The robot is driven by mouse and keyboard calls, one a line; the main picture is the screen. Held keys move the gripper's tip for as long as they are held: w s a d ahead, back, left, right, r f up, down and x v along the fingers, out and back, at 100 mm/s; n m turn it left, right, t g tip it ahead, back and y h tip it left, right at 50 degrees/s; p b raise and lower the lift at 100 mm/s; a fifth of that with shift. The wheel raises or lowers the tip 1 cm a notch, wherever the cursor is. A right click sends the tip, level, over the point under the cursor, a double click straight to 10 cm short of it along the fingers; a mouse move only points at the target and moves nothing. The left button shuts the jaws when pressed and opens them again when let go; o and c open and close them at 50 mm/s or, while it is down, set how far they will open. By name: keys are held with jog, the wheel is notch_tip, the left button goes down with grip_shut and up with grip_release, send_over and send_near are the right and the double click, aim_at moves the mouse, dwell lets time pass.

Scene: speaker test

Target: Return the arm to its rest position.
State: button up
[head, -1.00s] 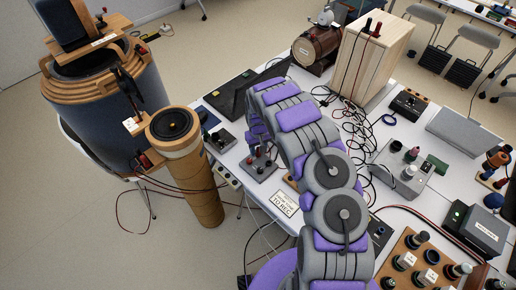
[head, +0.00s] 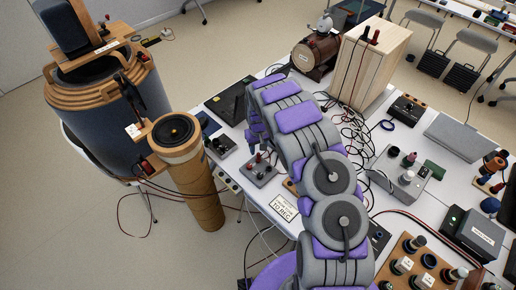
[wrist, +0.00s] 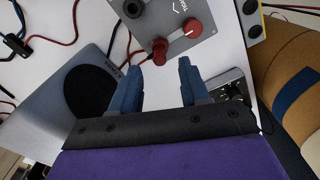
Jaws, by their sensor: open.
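My grey and purple arm (head: 308,137) reaches over the white table and is bent in the head view. My gripper shows in the wrist view (wrist: 160,80) with its two blue fingers spread apart and nothing between them. A grey control box with red knobs (wrist: 173,20) lies just past the fingertips in that view; I see no contact. In the head view the hand is at the left of the arm, partly hidden by it, and a small grey box (head: 259,171) is near it on the table.
A tan cylinder (head: 190,180) and a large dark coil (head: 105,95) stand left of the table. A wooden box (head: 365,70), a brown barrel-like device (head: 316,54) and tangled cables lie behind the arm. Several boxes with knobs, such as a grey one (head: 402,172), fill the right side.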

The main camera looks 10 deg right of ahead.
jog(key=shift+r+p, duration=0.4)
jog(key=shift+r, duration=0.9)
jog(key=shift+d+r, duration=0.15)
jog(key=shift+r, duration=0.15)
jog(key=s+d+r+m+h+b, duration=0.1)
jog(key=s+d+r, duration=0.1)
jog(key=s+r, duration=0.75)
jog(key=s+d+r+m, duration=0.15)
jog(key=s+r, duration=0.45)
jog(key=r, duration=0.6)
jog(key=s+a+r+g+b, duration=0.1)
jog(key=s+r, duration=0.2)
jog(key=s, duration=1.2)
jog(key=s+a+r+y+b, duration=0.1)
jog(key=s+r, duration=0.3)
jog(key=s, duration=1.1)
jog(key=shift+s+a+g, duration=0.15)
jog(key=shift+a+g, duration=0.25)
jog(key=shift+a, duration=0.1)
